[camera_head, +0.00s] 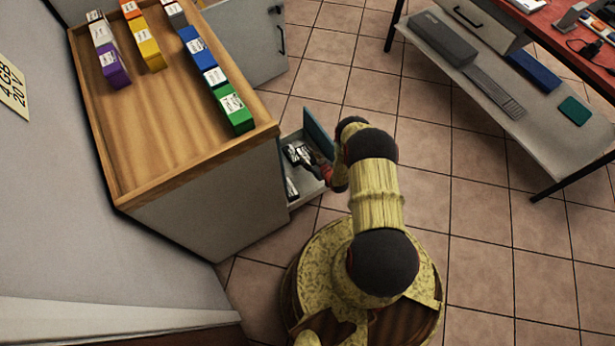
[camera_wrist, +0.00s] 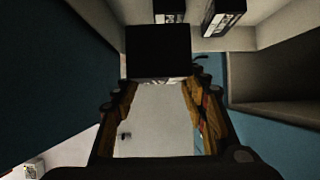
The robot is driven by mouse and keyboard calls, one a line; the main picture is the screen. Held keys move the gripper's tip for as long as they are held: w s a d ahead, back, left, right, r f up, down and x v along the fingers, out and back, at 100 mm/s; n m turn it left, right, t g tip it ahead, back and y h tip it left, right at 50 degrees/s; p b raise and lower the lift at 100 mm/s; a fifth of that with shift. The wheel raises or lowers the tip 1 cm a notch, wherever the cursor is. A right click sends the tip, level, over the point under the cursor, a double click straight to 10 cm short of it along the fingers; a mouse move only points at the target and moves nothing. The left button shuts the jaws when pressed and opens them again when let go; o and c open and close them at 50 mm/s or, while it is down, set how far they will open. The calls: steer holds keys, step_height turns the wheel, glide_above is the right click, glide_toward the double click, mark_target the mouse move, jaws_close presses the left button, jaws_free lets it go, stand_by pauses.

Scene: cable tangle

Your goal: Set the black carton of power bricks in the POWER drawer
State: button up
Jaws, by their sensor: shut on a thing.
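A black carton (camera_wrist: 158,52) is between the fingertips of my gripper (camera_wrist: 157,84) in the wrist view. My gripper is shut on it, and no label shows on the side facing the camera. In the head view my gripper (camera_head: 327,173) reaches into an open drawer (camera_head: 309,189) low in the wood-topped cabinet. The drawer has a blue-green front, and no name on it can be read. I cannot tell whether the carton touches the drawer's floor. My arm hides part of the drawer.
Two dark cartons with white labels, one (camera_wrist: 168,11) and another (camera_wrist: 223,18), stand beyond the held one. Coloured boxes stand on the cabinet top (camera_head: 165,140). An open grey door (camera_head: 250,45) is behind. A shelved bench (camera_head: 560,130) stands right, with clear tiled floor between.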

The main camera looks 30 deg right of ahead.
steer(key=s+f, duration=0.1)
steer(key=s+a+f+b, duration=0.1)
steer(key=s+f, duration=0.1)
steer(key=s+a+f+b, duration=0.1)
steer(key=f, duration=0.1)
steer(key=shift+s+f, duration=0.2)
steer(key=shift+f, duration=0.05)
steer(key=f, duration=0.1)
steer(key=f+b, duration=0.1)
steer(key=f, duration=0.1)
steer(key=shift+s+a+f+b, duration=0.2)
steer(key=shift+s+b, duration=0.1)
steer(key=shift+b, duration=0.1)
steer(key=shift+f, duration=0.1)
steer(key=shift+f, duration=0.45)
steer(key=shift+f, duration=0.15)
steer(key=o, duration=1.4)
steer(key=shift+o, duration=0.4)
